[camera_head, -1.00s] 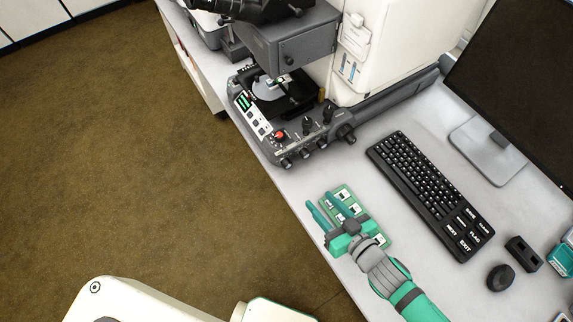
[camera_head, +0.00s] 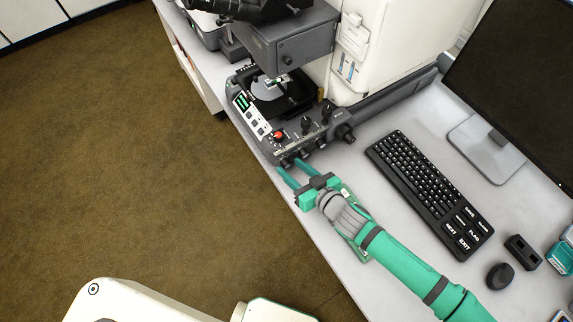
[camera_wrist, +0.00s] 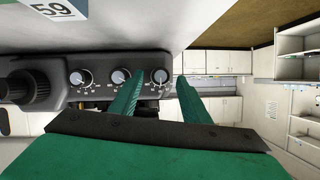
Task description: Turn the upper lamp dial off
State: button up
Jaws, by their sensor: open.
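The grey microscope base (camera_head: 312,138) carries a row of black dials on its front face. The left front dial (camera_head: 287,163) is close to my fingertips; the middle dial (camera_head: 305,154) and right dial (camera_head: 321,143) sit beside it. In the wrist view these are three silver-faced dials with white scales: one (camera_wrist: 160,76) appears between my fingertips, with others (camera_wrist: 120,76) and (camera_wrist: 77,77) to its left. The labels are too small to tell which is the upper lamp dial. My gripper (camera_head: 290,166) is open and empty, pointing at the front panel; contact cannot be told.
A green board (camera_head: 348,195) lies partly under my arm. The keyboard (camera_head: 430,190) is to the right. The bench edge runs close left of my gripper.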

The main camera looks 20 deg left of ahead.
jog(key=shift+x, duration=0.8)
jog(key=shift+c, duration=0.4)
